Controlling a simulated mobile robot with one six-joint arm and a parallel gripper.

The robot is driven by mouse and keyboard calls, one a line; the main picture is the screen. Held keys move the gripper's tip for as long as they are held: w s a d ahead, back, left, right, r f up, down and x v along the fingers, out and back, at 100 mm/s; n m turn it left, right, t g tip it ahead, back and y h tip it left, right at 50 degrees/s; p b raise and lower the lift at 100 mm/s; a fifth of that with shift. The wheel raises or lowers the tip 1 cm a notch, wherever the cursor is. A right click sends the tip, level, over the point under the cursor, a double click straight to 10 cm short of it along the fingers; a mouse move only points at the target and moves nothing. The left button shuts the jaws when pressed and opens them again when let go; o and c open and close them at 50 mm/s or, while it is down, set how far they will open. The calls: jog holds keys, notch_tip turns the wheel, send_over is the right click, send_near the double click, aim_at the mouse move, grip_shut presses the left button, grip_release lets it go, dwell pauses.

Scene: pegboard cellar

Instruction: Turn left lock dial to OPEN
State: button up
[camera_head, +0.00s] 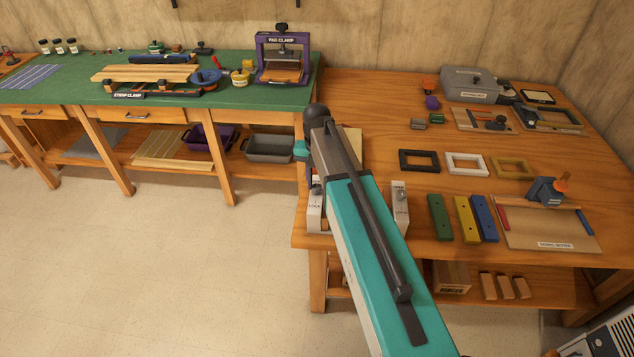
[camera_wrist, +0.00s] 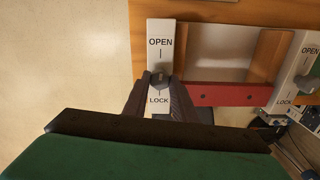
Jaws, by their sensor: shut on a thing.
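The left lock (camera_wrist: 160,32) is a pale upright plate in the wrist view, marked OPEN at its top and LOCK below. Its grey dial (camera_wrist: 160,76) sits between the two marks. My gripper (camera_wrist: 160,83) is shut on this dial, a dark finger on each side of it. The dial's exact pointing is hard to tell, as the fingers cover part of it. In the head view my arm hides most of the left lock (camera_head: 315,218). The right lock (camera_wrist: 305,62), a matching plate with its own grey dial, stands apart to the right; it also shows in the head view (camera_head: 400,203).
A red bar (camera_wrist: 225,94) runs between the two locks. Green, yellow and blue bars (camera_head: 440,218) lie right of the locks on the wooden bench (camera_head: 370,100). Picture frames (camera_head: 467,163) lie behind them. The floor (camera_head: 180,270) left of the bench is clear.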

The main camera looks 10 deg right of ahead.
aim_at(317, 186)
jog(key=shift+a+n, duration=0.1)
jog(key=shift+n, duration=0.6)
jog(key=o, duration=1)
jog(key=shift+o, duration=0.2)
jog(key=shift+r, duration=0.15)
notch_tip(317, 186, up, 14)
jog(key=b, duration=0.2)
jog(key=shift+f+b, duration=0.25)
jog(key=shift+b, duration=0.05)
